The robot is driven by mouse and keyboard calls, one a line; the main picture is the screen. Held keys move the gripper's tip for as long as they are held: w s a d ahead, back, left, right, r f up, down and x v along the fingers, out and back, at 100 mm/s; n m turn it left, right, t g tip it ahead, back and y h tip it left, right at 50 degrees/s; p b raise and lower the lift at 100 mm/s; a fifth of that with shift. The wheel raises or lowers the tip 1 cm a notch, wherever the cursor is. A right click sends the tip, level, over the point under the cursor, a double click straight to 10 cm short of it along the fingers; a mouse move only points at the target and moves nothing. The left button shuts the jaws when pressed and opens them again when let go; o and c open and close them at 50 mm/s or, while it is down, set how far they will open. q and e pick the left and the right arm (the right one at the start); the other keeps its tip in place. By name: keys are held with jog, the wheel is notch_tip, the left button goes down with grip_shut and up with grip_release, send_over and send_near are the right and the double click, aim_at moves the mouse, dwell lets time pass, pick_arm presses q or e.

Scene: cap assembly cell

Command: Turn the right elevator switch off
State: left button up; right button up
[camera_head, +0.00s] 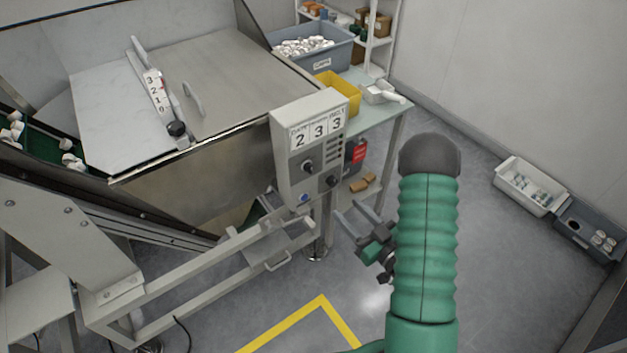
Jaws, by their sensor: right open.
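My right gripper (353,213) is open and empty, below and right of the box, apart from the knobs in the picture. My left gripper is not in view.
A steel hopper (215,75) with a numbered scale fills the upper left. A metal frame with a handle (278,262) lies below the box. Behind the box, a table (385,122) carries a yellow bin (338,88). White (528,190) and grey trays lie on the floor at right.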

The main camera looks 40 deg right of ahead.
jog(key=b, duration=0.9)
send_near(309, 168)
notch_tip(309, 168, down, 3)
jog(key=w+r, duration=0.1)
jog(key=w, duration=0.7)
jog(key=shift+w+d+r, duration=0.2)
jog(key=shift+w+d, duration=0.1)
jog(key=shift+w, duration=0.05)
grip_shut()
